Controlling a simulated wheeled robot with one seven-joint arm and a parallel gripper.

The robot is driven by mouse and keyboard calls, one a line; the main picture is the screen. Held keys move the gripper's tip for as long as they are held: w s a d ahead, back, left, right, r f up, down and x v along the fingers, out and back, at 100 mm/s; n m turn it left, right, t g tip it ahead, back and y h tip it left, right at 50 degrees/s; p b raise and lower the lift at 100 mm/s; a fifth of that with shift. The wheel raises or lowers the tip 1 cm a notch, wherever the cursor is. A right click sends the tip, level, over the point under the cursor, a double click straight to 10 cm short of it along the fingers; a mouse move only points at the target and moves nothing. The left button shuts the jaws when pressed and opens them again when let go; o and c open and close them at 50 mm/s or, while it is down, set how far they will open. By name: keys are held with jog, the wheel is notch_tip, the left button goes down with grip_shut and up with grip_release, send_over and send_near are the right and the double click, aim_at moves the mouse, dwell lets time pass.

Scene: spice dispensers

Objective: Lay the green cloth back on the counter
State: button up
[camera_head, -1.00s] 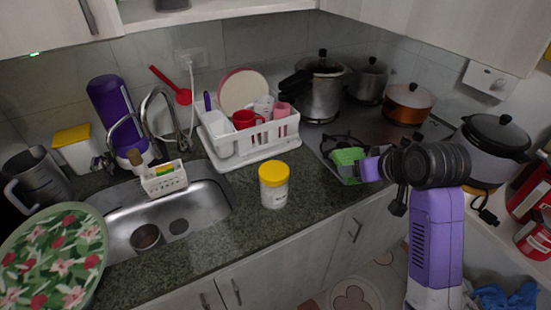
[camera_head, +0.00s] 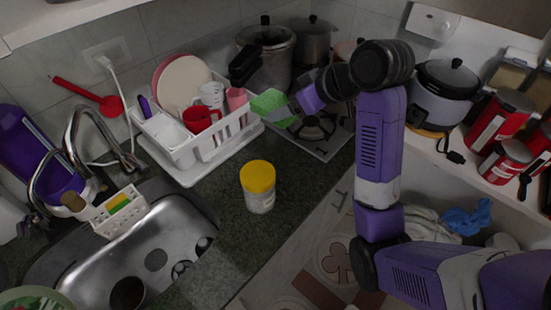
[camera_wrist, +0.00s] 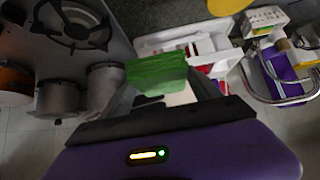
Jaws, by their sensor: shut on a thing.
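The green cloth (camera_head: 271,104) is folded and held up in my gripper (camera_head: 285,112), in the head view in front of the right end of the dish rack. In the wrist view the cloth (camera_wrist: 157,72) is pinched between the fingertips of my gripper (camera_wrist: 165,92). My gripper is shut on it. The dark speckled counter (camera_head: 222,200) lies below, with a bare stretch in front of the dish rack. The height of the cloth above the surface cannot be told exactly.
A white dish rack (camera_head: 190,160) with cups and plates stands beside the cloth. A yellow-lidded jar (camera_head: 258,187) stands in front of it. The stove (camera_head: 322,135) with pots is to the right. The sink (camera_head: 150,250) is at the left.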

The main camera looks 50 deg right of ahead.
notch_tip(320, 180, down, 19)
jog(key=shift+r+p, duration=0.1)
jog(key=shift+p, duration=0.2)
dwell(0.3)
jog(key=shift+f, duration=0.25)
jog(key=o, duration=1.3)
jog(key=shift+c, duration=0.2)
jog(key=shift+r, duration=0.25)
jog(key=v, duration=1.2)
jog(key=shift+b, duration=0.3)
